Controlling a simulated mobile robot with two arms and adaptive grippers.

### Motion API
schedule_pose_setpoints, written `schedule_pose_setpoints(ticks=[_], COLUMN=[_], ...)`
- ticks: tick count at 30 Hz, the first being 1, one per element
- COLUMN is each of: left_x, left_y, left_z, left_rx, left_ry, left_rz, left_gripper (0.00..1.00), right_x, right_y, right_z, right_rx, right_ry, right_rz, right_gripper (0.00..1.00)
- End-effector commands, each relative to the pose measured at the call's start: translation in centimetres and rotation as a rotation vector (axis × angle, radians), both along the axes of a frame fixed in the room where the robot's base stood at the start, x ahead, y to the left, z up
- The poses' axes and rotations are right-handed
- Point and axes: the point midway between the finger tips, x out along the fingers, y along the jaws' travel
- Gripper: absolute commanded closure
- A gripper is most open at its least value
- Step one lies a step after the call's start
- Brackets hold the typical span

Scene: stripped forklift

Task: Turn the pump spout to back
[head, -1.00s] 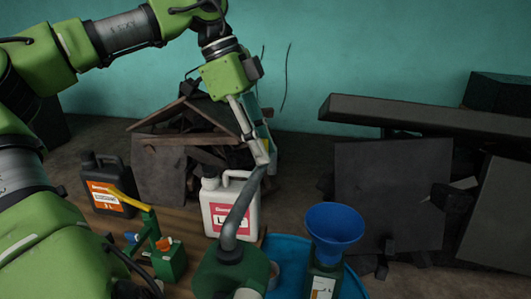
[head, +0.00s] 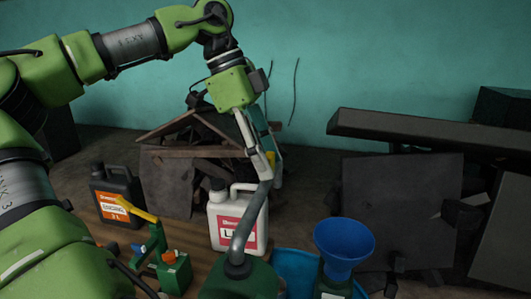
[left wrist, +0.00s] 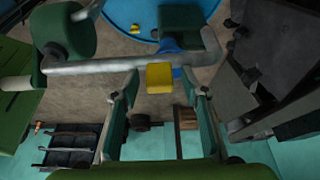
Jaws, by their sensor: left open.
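A grey curved spout (head: 244,232) rises from a dark green can (head: 240,280) at the bottom of the head view. My left gripper (head: 265,172) is open at the spout's upper end, fingers pointing down. In the left wrist view, the grey spout (left wrist: 115,65) runs across in front of the two open fingertips (left wrist: 160,85). Whether it touches them I cannot tell. A yellow block (left wrist: 160,77) shows between the fingertips. A small green can with an orange cap (head: 174,275) stands at left, near a green piece with a yellow lever (head: 136,210). My right gripper is not in view.
A white jug with a red label (head: 222,222) stands behind the spout. A black can (head: 112,192) is at left. A blue funnel (head: 345,246) sits over a green bottle, by a blue round top (head: 295,265). Dark slabs and debris (head: 400,205) lie at right.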

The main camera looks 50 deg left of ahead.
Motion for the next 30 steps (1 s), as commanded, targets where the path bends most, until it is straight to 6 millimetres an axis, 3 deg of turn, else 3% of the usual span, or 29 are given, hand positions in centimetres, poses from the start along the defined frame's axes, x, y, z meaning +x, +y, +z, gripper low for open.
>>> schedule_pose_setpoints(ticks=[5,18,24,30], left_x=[-0.3,-2.4,-2.8,-2.9], left_y=[0.4,3.2,3.7,3.8], left_z=[1.2,9.2,10.9,11.1], left_rx=[0.001,0.002,0.000,0.000], left_ry=[0.000,-0.002,-0.001,-0.001], left_rz=[0.003,0.004,0.003,0.001], left_gripper=[0.59,0.59,0.59,0.59], right_x=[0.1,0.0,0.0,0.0], right_y=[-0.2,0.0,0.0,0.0], right_z=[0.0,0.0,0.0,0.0], right_rx=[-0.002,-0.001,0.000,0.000], right_ry=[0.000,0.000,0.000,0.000], right_rz=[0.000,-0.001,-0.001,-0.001], right_gripper=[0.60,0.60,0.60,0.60])
